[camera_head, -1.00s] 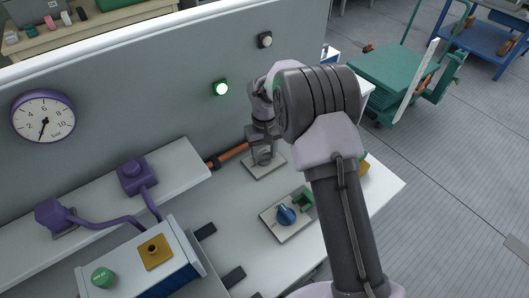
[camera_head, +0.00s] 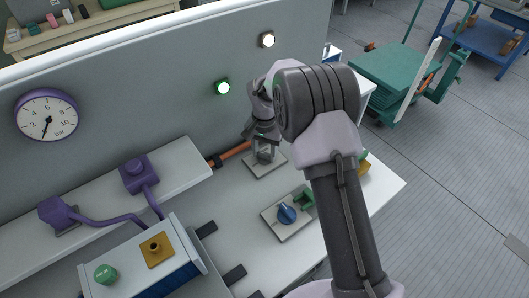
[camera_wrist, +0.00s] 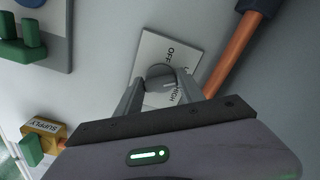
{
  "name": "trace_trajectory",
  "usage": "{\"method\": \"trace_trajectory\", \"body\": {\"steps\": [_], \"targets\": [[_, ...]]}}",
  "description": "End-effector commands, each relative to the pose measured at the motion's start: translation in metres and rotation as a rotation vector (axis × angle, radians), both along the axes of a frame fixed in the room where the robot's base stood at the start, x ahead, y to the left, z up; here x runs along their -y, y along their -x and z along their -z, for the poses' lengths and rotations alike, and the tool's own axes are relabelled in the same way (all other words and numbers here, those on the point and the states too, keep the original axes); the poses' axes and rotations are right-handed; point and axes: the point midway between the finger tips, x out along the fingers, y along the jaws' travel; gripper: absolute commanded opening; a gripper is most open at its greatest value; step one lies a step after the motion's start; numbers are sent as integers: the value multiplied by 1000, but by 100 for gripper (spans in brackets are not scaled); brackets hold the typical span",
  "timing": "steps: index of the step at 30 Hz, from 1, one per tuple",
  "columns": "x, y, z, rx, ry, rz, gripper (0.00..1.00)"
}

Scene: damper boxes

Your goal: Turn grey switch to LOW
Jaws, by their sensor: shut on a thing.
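The grey switch (camera_wrist: 160,73) is a round knob on a pale square plate (camera_wrist: 152,44), seen in the wrist view. OFF and HIGH read on the plate; another label at its right is mostly hidden by a finger. My gripper (camera_wrist: 161,79) has one finger on each side of the knob and is shut on it. I cannot tell for sure where the knob points. In the head view my gripper (camera_head: 264,151) reaches down to the switch plate (camera_head: 272,166) on the white bench, and the knob is mostly hidden.
A blue knob (camera_head: 287,214) with a green part (camera_head: 305,201) sits on a plate nearer the front. An orange pipe (camera_head: 236,151) runs close to the left of the grey switch.

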Motion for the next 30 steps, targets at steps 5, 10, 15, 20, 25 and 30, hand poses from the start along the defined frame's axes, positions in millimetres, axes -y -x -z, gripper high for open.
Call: {"method": "trace_trajectory", "body": {"steps": [5, 10, 15, 20, 25, 30], "targets": [[0, 0, 0, 0, 0, 31, 5], [0, 0, 0, 1, 0, 41, 5], [0, 0, 0, 1, 0, 41, 5], [0, 0, 0, 1, 0, 41, 51], [0, 0, 0, 0, 0, 41, 67], [0, 0, 0, 0, 0, 41, 67]]}}
